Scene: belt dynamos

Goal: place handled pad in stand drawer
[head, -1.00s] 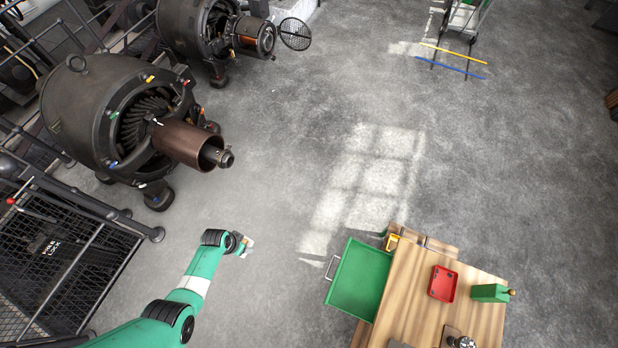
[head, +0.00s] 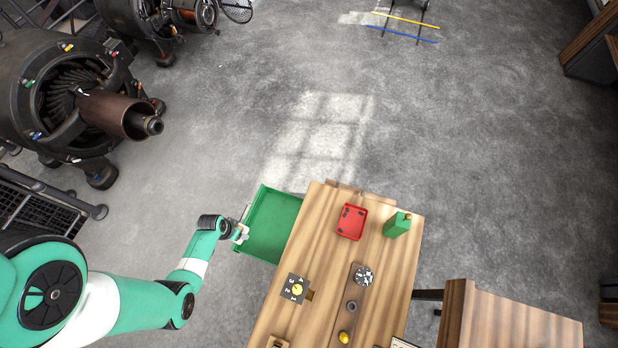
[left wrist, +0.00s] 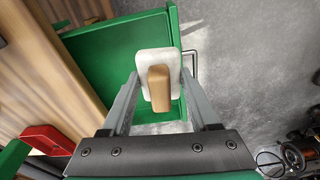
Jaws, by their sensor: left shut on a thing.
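The handled pad (left wrist: 144,65) is a whitish pad with a light wooden handle (left wrist: 159,88). My left gripper (left wrist: 160,90) is shut on it; in the left wrist view the handle lies between the fingers. The stand drawer (head: 272,224) is a green tray pulled out from the left side of the wooden stand (head: 345,285). In the head view my left gripper (head: 241,233) is at the drawer's outer left edge, by its metal handle. The drawer also shows beyond the pad in the left wrist view (left wrist: 107,62). I cannot tell the pad's height above the drawer. My right gripper is not in view.
On the stand are a red tray (head: 351,221), a green box (head: 397,225), a dark numbered block with a yellow knob (head: 294,288) and a round dark part (head: 363,276). A second wooden table (head: 515,320) stands at right. Dynamos (head: 70,95) stand at left.

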